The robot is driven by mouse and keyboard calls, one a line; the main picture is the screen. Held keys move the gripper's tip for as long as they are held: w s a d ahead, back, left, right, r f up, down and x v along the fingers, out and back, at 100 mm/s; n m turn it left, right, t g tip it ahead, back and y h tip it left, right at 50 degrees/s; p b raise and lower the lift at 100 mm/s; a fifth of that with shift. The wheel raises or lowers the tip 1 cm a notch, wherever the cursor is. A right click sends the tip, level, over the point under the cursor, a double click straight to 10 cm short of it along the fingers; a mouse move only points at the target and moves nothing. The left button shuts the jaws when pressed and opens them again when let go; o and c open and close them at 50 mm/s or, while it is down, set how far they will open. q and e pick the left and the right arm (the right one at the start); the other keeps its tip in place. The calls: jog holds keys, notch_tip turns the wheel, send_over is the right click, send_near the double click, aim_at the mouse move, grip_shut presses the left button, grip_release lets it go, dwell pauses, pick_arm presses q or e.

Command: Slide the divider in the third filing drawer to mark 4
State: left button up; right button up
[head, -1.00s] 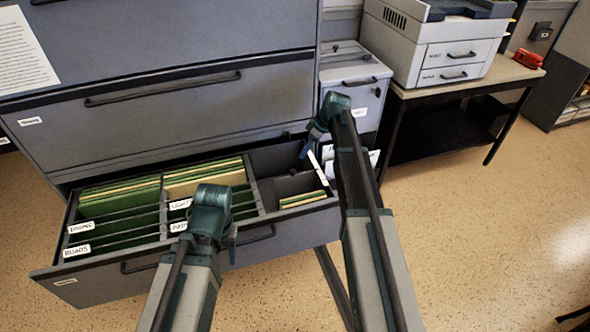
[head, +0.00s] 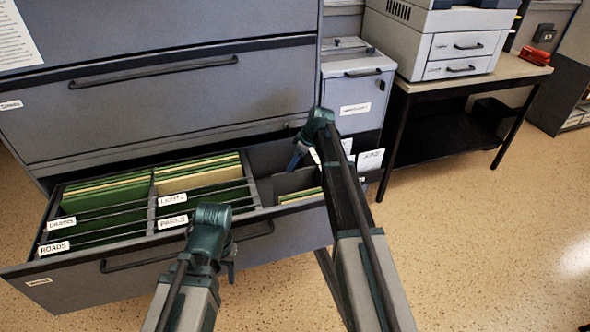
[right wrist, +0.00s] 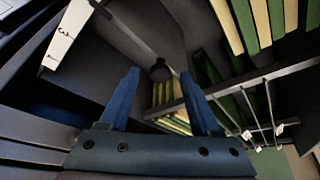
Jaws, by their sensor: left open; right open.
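The open filing drawer (head: 75,304) holds green and cream folders, with a right-hand compartment. A dark grey divider (head: 292,183) stands across that compartment, with a few folders in front of it. In the right wrist view, a dark round knob (right wrist: 160,70) shows between and beyond my fingertips, apart from them. A white strip with marks (right wrist: 68,32) lies along the compartment edge; its numbers are not clear to me. My right gripper (head: 296,160) is open over the compartment; its blue fingers (right wrist: 163,85) hold nothing. My left gripper (head: 230,268) is open in front of the drawer, its fingers mostly hidden.
The closed drawer above (head: 150,105) overhangs the back of the open one. A small grey cabinet (head: 356,98) stands right of it. A table (head: 500,75) with a printer (head: 440,45) and a red stapler (head: 536,56) is further right. Floor at right is clear.

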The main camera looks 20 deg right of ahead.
jog(key=shift+f, duration=0.15)
jog(key=shift+c, duration=0.2)
grip_shut()
jog(key=shift+w, duration=0.1)
dwell(1.1)
